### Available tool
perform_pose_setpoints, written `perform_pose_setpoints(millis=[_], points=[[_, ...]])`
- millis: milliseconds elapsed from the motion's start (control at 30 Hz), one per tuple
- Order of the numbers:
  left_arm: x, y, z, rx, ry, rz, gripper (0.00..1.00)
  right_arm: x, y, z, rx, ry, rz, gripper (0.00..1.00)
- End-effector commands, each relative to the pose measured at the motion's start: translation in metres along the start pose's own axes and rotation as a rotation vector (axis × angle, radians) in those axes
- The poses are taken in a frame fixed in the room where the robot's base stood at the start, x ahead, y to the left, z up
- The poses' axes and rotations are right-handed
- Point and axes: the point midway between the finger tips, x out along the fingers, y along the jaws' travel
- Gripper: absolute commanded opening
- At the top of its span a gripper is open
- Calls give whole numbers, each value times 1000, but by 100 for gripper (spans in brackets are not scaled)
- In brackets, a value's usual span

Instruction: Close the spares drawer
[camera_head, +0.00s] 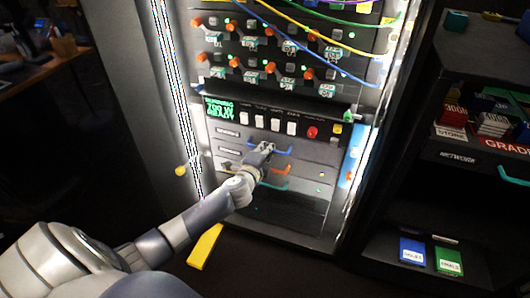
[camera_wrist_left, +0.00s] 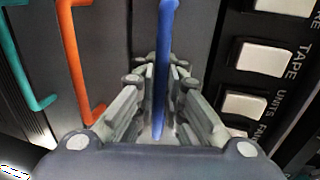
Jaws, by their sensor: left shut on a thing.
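A cabinet has stacked grey drawers (camera_head: 225,131) with a blue, an orange and a teal handle. Their labels are too small to read, so I cannot tell which drawer is the spares one. My left gripper (camera_head: 267,149) is at the top drawer, shut on the blue handle (camera_head: 287,152). In the left wrist view the blue handle (camera_wrist_left: 166,35) runs between the fingers of the left gripper (camera_wrist_left: 162,85). The orange handle (camera_head: 278,171) and teal handle (camera_head: 273,187) are below, untouched. My arm hides part of the drawer fronts, and I cannot tell how far any drawer stands out.
White switches (camera_head: 275,125) and a red button (camera_head: 312,132) sit just above the drawers. Cables (camera_head: 330,62) hang across the upper panel. A dark shelf (camera_head: 440,180) with boxes stands at right. A yellow strip (camera_head: 205,247) lies on the floor.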

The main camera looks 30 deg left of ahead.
Motion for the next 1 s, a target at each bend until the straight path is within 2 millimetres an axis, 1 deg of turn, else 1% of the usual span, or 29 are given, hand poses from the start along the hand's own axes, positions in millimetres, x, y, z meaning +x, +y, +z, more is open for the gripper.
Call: perform_pose_setpoints(millis=[133,167,200,233,267,567,667,767,867,1000], points=[[0,-1,0,0,0,-2,0,0,0,0,1,-1,1,40],[0,-1,0,0,0,-2,12,1,0,1,1,-2,1,40],[0,-1,0,0,0,-2,21,1,0,1,1,-3,1,40],[0,-1,0,0,0,-2,27,1,0,2,1,-4,1,40],[0,-1,0,0,0,-2,29,2,0,2,1,-5,1,40],[-1,-1,0,0,0,-2,29,4,2,4,-2,-9,3,40],[-4,0,0,0,1,-1,29,3,2,3,-3,-7,3,40],[-14,0,0,0,0,-1,29,3,1,3,-2,-6,2,40],[-30,1,0,0,2,0,29,3,1,3,-1,-6,2,40],[-58,1,0,-1,2,0,29,3,1,3,-1,-6,2,40]])
